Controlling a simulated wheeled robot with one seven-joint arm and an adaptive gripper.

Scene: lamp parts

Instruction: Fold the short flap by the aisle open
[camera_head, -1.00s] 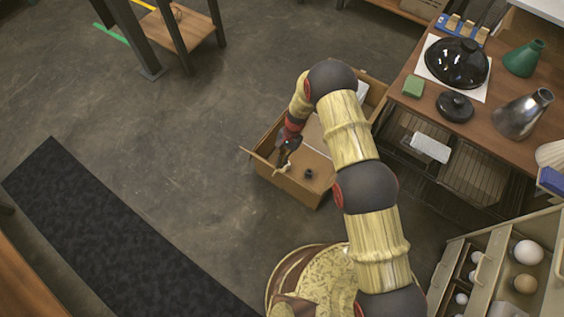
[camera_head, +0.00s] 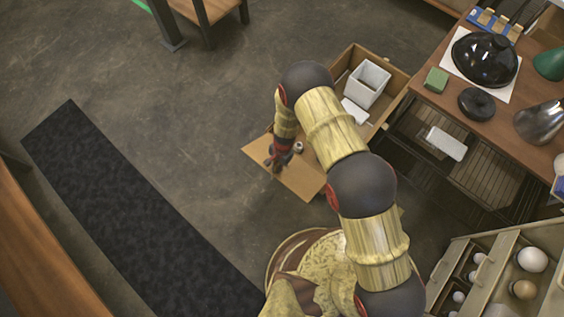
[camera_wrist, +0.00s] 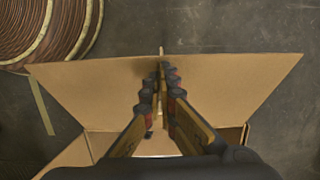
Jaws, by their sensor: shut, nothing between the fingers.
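An open cardboard box (camera_head: 396,82) stands on the floor below the worktable. Its short flap (camera_head: 300,178) on the side towards the dark mat spreads outward from the box in the head view. In the wrist view the flap (camera_wrist: 95,85) fans out as a wide tan panel, its outer edge towards the top. My gripper (camera_head: 274,164) is shut and empty, over the flap near its outer edge. In the wrist view its fingertips (camera_wrist: 164,68) meet above the middle of the flap; whether they touch it I cannot tell. My arm hides part of the box.
Inside the box are a white bin (camera_head: 367,82) and a flat white piece (camera_head: 354,111). A dark mat (camera_head: 130,205) lies to the left, with bare floor between. The worktable (camera_head: 443,100) with lamp parts is at right; open drawers with bulbs (camera_head: 532,260) are below it.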

